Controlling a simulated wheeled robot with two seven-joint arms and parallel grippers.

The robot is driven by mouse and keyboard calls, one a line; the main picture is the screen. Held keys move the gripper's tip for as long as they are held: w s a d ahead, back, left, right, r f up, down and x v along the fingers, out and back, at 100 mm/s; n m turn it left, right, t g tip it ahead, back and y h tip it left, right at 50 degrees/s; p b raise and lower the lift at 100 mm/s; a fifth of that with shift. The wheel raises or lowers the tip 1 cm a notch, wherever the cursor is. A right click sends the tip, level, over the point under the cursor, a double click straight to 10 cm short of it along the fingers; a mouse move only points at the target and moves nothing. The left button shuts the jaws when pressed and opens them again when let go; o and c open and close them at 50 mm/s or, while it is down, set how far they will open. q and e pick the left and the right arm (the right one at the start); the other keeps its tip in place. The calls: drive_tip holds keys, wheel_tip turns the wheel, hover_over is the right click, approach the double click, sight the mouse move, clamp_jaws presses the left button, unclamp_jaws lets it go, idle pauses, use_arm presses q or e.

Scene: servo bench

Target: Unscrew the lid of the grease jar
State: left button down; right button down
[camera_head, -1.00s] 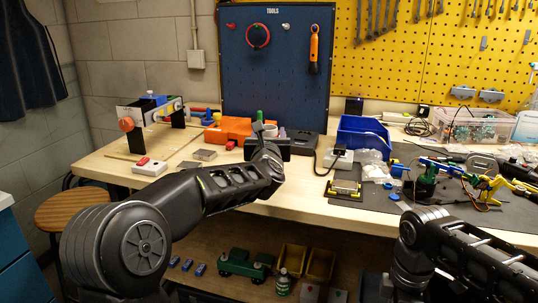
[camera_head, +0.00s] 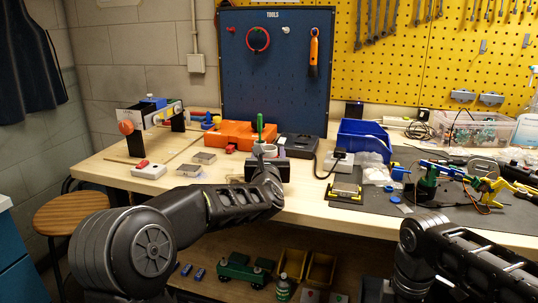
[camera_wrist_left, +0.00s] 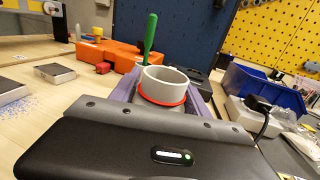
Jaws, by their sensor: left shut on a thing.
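A pale grey-white round piece with a hollow-looking top and a red ring (camera_wrist_left: 163,86) around its lower part stands between the purple finger pads of my left gripper (camera_wrist_left: 165,92) in the left wrist view. It looks like the grease jar or its lid; I cannot tell which part the fingers hold. In the head view the pale piece (camera_head: 267,150) shows at the tip of my left gripper (camera_head: 268,156), which is shut on it over the bench. Its underside is hidden by the gripper. My right arm is at the lower right; its gripper is out of view.
Behind stand an orange case (camera_head: 232,134) and an upright green handle (camera_head: 260,126). A blue bin (camera_head: 363,139) is to the right. Metal blocks (camera_head: 203,158) lie to the left. A small device with yellow ends (camera_head: 344,191) lies on the dark mat.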

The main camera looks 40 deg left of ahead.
use_arm(q)
drive_tip(key=c, duration=0.5)
unclamp_jaws()
drive_tip(key=shift+r+p, duration=0.15)
drive_tip(key=shift+p, duration=0.2)
drive_tip(key=b+v, duration=0.1)
drive_tip(key=v, duration=1.1)
